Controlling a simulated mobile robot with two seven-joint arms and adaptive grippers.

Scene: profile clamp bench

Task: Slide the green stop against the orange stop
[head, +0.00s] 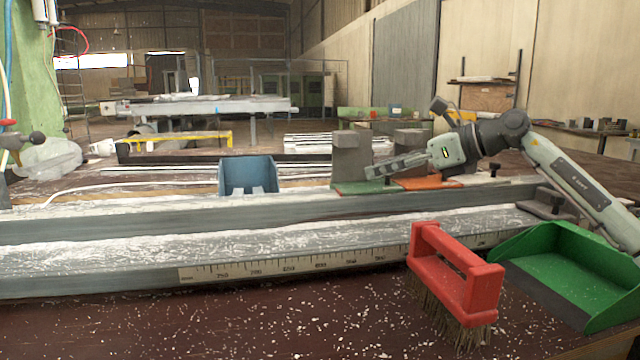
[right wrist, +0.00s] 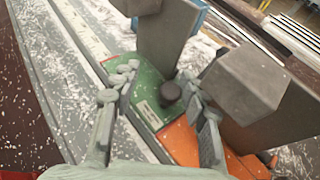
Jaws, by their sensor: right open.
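The green stop (head: 358,188) sits on the grey rail at centre right, a flat green plate with an upright grey block. The orange stop (head: 432,183) stands just right of it, also with a grey block. In the right wrist view the green plate (right wrist: 150,98) and orange plate (right wrist: 183,140) lie edge to edge or nearly so; I cannot tell if a thin gap is left. My right gripper (head: 378,170) is open, low over the stops. In the wrist view its fingers (right wrist: 157,76) are either side of the green stop's dark knob (right wrist: 171,93). My left gripper is out of view.
The rail (head: 120,228) is strewn with pale shavings and bears a scale (head: 290,267). A blue bin (head: 248,175) stands behind it, left of the stops. A red brush (head: 455,275) and green dustpan (head: 570,270) lie in front at right. The front left bench is clear except for shavings.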

